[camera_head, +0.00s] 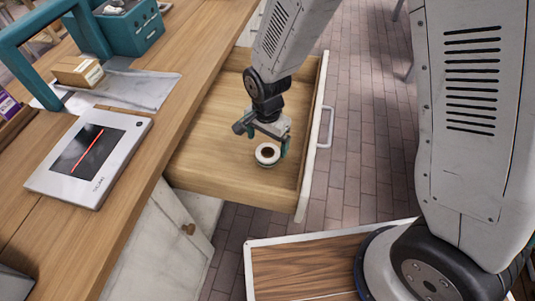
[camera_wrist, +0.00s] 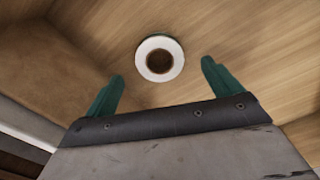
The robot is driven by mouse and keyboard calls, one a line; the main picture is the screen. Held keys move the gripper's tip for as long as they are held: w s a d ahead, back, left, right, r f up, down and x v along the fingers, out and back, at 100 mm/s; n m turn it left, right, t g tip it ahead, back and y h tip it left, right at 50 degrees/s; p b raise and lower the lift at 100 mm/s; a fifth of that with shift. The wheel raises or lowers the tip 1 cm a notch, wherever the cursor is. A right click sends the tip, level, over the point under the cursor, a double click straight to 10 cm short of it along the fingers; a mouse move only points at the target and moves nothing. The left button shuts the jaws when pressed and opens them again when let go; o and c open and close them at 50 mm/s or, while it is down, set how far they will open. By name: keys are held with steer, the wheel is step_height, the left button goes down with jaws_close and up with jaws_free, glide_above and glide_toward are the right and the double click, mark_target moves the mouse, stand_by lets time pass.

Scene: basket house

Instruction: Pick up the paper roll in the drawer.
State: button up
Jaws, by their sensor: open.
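The paper roll (camera_head: 267,154) is a small white ring with a brown core, standing on end in the open wooden drawer (camera_head: 210,150). In the wrist view the roll (camera_wrist: 160,59) lies ahead of my gripper, between the lines of its two fingers. My gripper (camera_head: 262,142) reaches down into the drawer beside the roll. In the wrist view my gripper (camera_wrist: 162,84) has its green fingers spread wide with nothing between them. I cannot tell the exact height of the fingertips above the drawer floor.
The drawer's white front with a handle (camera_head: 326,127) stands at the right. The wooden counter (camera_head: 150,140) at the left holds a white scanner-like device (camera_head: 90,158), a cardboard box (camera_head: 78,71) and a teal bin (camera_head: 132,30). The rest of the drawer floor looks clear.

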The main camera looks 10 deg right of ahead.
mark_target(267, 152)
step_height(267, 152, down, 5)
steer(key=shift+d+f, duration=0.1)
steer(key=shift+f, duration=0.1)
steer(key=shift+c, duration=0.3)
steer(key=c, duration=1)
steer(key=shift+r, duration=0.15)
steer(key=shift+c, duration=0.2)
